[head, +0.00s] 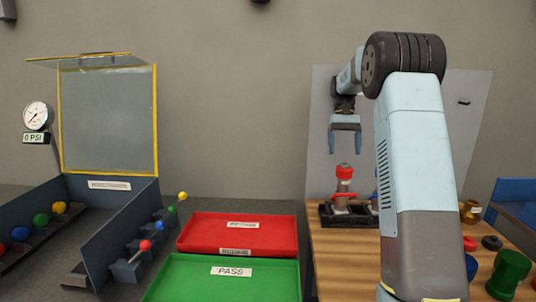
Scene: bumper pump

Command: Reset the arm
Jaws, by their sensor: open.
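My arm rises on the right side of the head view and folds back at the elbow. My gripper (345,148) hangs in the air with its two blue fingers pointing down and apart. Nothing shows between the fingers. Below it, with a visible gap in the picture, is a piece with a red top (344,173) standing upright in a dark holder (341,215) on the wooden table (340,262). My arm hides part of the table and what stands behind it.
A red tray (270,245) and a green PASS tray (275,283) lie left of the table. A yellow-edged clear guard (108,120) stands open by a gauge (38,116) labelled 0 PSI. Colored-knob levers (145,247) stand before it. A green part (510,270) is at right.

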